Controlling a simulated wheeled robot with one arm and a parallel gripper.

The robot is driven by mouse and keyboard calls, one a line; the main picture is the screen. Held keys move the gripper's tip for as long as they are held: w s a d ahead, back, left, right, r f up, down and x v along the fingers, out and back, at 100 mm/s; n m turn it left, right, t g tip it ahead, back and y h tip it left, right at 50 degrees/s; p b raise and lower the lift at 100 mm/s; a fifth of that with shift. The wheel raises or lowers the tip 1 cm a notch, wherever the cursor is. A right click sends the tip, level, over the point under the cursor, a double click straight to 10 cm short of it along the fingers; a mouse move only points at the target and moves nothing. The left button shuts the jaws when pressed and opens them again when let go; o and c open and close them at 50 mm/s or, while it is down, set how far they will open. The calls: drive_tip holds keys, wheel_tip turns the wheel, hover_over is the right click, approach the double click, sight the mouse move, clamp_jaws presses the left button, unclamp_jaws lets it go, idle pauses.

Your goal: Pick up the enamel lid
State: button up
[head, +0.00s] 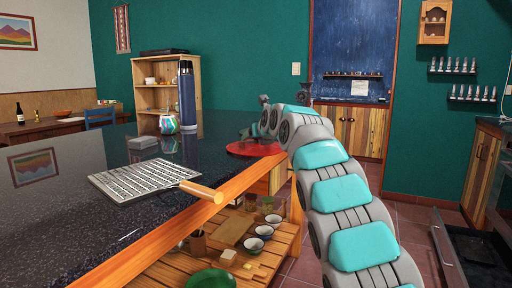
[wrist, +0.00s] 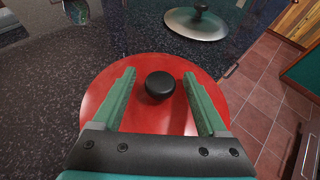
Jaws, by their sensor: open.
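The enamel lid, a round red lid with a black knob, lies flat on the dark speckled counter near its edge. In the wrist view the lid (wrist: 105,88) is under my gripper (wrist: 159,74), with its black knob (wrist: 160,85) between the two green fingers. The fingers are apart and neither visibly touches the knob. In the head view the red lid (head: 262,149) shows at the counter's far right end, with my gripper (head: 250,133) over it, small and partly hidden by my arm. The lid's near rim is hidden by my gripper in the wrist view.
A glass lid with a dark knob (wrist: 197,23) lies beyond the red lid.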

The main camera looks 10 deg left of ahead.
drive_tip(key=shift+c, duration=0.3)
drive_tip(key=shift+r, duration=0.1)
clamp_jaws()
idle(0.4)
